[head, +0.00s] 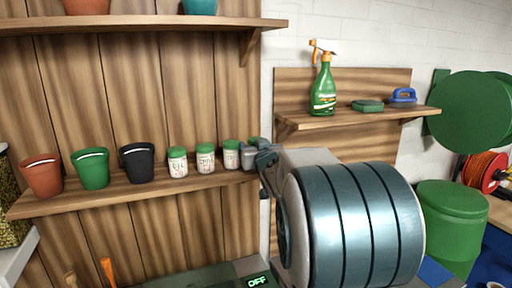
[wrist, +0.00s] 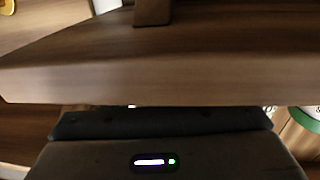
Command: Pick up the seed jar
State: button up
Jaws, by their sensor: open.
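Several white jars with green lids and dark lettering stand upright in a row on the lower left wooden shelf (head: 120,192): a left jar (head: 177,163), a middle jar (head: 205,159) and a right jar (head: 231,155). A further green lid (head: 254,141) shows partly behind my gripper (head: 254,158). My gripper is at the shelf's right end, just right of the right jar, and holds nothing that I can see. Its fingers are hard to make out. In the wrist view, a white and green object, apparently a jar (wrist: 312,116), is cut off at the right edge.
Terracotta (head: 42,176), green (head: 90,169) and black (head: 137,162) pots stand left of the jars. A spray bottle (head: 323,88), sponge (head: 367,106) and blue brush (head: 403,96) are on the right shelf (head: 350,119). A shelf board (wrist: 150,68) fills much of the wrist view.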

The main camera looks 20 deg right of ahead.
jog(key=shift+w, duration=0.1)
jog(key=c, duration=0.8)
jog(key=shift+o, duration=0.2)
notch_tip(320, 180, up, 10)
jog(key=shift+r+p, duration=0.1)
jog(key=shift+p, duration=0.25)
jog(key=o, duration=0.4)
jog(key=c, duration=0.4)
